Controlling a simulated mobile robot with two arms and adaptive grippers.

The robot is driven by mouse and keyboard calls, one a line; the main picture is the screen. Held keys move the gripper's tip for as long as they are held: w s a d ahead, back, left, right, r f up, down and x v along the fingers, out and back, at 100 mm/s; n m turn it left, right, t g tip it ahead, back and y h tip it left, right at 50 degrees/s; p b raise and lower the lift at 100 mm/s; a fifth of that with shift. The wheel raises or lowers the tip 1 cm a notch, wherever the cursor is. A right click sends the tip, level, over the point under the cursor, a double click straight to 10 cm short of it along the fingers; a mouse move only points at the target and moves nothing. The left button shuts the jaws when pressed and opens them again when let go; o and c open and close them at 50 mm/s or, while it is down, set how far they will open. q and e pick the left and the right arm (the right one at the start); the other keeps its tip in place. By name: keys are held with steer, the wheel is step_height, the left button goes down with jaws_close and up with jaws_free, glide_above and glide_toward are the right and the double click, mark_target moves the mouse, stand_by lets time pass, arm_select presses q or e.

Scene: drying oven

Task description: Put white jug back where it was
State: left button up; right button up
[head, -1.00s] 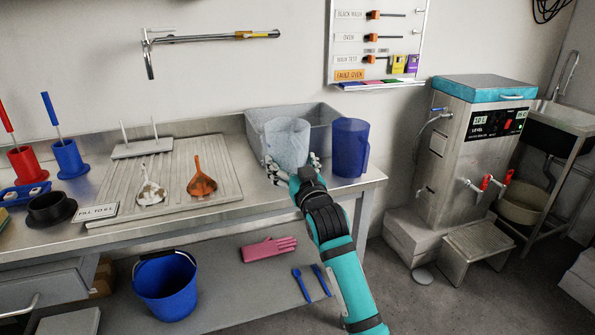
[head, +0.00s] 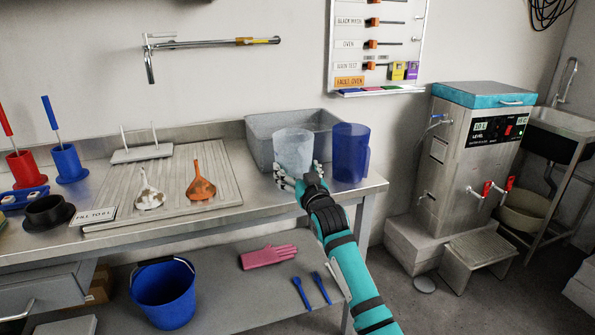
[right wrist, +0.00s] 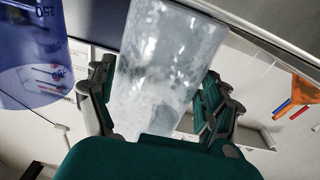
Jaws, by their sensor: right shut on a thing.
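The white jug (head: 293,148), translucent and cloudy, stands upright at the right end of the steel bench, in front of the grey tub. My right gripper (head: 298,182) is shut around its lower part from the front. In the right wrist view the white jug (right wrist: 165,65) sits between the two green fingers of my right gripper (right wrist: 158,105). Whether its base touches the bench is hidden by the gripper. The blue jug (head: 350,153) stands close on its right; it also shows in the wrist view (right wrist: 30,60). My left gripper is not in view.
The grey tub (head: 262,127) stands behind the jugs. A ribbed drainboard (head: 210,157) with a white and an orange funnel (head: 200,183) lies to the left. The bench's right edge is just beyond the blue jug. A blue bucket (head: 163,297) is on the lower shelf.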

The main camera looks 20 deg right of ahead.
steer(key=shift+f, duration=0.2)
steer(key=o, duration=1.5)
steer(key=shift+r, duration=0.15)
